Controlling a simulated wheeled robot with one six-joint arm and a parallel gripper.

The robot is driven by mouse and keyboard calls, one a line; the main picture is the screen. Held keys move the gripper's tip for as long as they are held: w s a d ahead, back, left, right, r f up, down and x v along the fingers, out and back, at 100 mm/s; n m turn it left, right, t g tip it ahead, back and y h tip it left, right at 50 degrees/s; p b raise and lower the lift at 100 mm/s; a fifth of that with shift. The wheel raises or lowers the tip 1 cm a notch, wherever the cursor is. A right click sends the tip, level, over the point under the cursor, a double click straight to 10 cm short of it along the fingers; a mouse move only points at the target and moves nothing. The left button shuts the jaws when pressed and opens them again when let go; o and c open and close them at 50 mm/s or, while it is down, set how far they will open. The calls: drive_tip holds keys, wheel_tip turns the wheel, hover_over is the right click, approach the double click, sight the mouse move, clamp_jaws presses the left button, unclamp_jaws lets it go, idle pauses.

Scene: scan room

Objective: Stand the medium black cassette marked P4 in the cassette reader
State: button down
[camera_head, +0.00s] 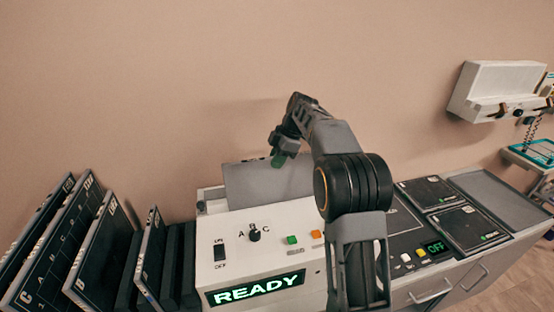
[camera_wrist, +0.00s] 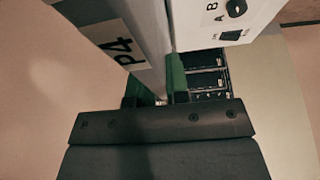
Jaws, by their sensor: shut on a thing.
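My gripper (camera_head: 281,157) is shut on the top edge of the cassette marked P4, a flat grey-faced plate (camera_head: 262,183). The cassette stands about upright at the back of the white cassette reader (camera_head: 222,238), whose front screen reads READY. The reader's body hides the cassette's lower edge, so I cannot tell whether it is seated in a slot or held just above one.
Several dark cassettes (camera_head: 88,232) stand in a rack left of the reader. A white wall unit (camera_head: 495,90) hangs at the far right. The wall is close behind.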

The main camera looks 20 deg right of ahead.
drive_tip(key=shift+f+b, duration=0.4)
drive_tip(key=shift+f, duration=0.1)
drive_tip(key=c, duration=1.3)
unclamp_jaws()
drive_tip(key=shift+o, duration=1.4)
drive_tip(key=shift+f, duration=0.1)
drive_tip(key=p+v, duration=0.2)
drive_tip(key=v, duration=1.2)
drive_tip(key=shift+p, duration=0.35)
